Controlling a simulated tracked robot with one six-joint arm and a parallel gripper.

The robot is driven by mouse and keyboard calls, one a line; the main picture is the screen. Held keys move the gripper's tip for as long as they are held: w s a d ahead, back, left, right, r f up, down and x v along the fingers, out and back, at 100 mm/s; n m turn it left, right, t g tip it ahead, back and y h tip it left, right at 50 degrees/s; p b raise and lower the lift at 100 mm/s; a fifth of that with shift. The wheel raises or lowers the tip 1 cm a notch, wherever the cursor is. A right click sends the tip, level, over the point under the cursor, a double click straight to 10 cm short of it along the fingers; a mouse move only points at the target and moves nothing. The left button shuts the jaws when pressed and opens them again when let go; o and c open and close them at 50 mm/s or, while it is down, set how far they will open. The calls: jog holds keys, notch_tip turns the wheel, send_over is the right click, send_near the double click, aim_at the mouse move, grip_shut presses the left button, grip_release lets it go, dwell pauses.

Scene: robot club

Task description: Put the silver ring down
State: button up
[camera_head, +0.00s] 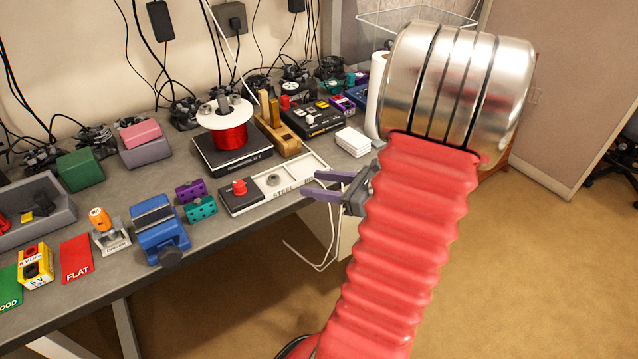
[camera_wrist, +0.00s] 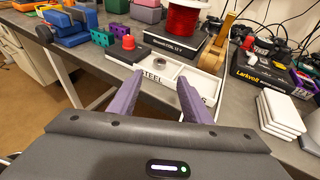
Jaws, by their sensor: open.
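The silver ring (camera_head: 273,180) lies in a white tray (camera_head: 312,164) marked STEEL, near the front edge of the workbench. It also shows in the wrist view (camera_wrist: 160,62), in the tray beyond my fingertips. My gripper (camera_head: 309,184) has purple fingers, spread open and empty, to the right of the ring in the head view. In the wrist view my gripper (camera_wrist: 161,79) points toward the tray, and the ring is apart from both fingers. The right finger hides part of the tray's lettering.
A red knob (camera_head: 239,187) sits on a dark block at the tray's left. A red wire spool (camera_head: 230,136) and a wooden stand (camera_head: 279,138) are behind the tray. White boxes (camera_wrist: 281,112) lie to its right.

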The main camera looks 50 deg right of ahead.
dwell(0.4)
jog(key=w+a+r+n+g+y, duration=0.15)
jog(key=a+n+g, duration=0.35)
jog(key=a+n, duration=0.5)
jog(key=a+r+n+g+y, duration=0.2)
jog(key=a+n+g, duration=0.35)
jog(key=a, duration=0.95)
jog(key=s+a+r+n+t+h, duration=0.1)
jog(key=s+a+r+n+h, duration=0.1)
jog(key=n, duration=0.7)
jog(key=s+a+r+n+h, duration=0.3)
jog(key=a+r+n+h, duration=0.1)
jog(key=n, duration=0.5)
jog(key=shift+s+a+r+t, duration=0.2)
jog(key=shift+a+r+t, duration=0.15)
jog(key=shift+a+r, duration=0.65)
jog(key=shift+a+f+n, duration=0.2)
jog(key=shift+n, duration=0.05)
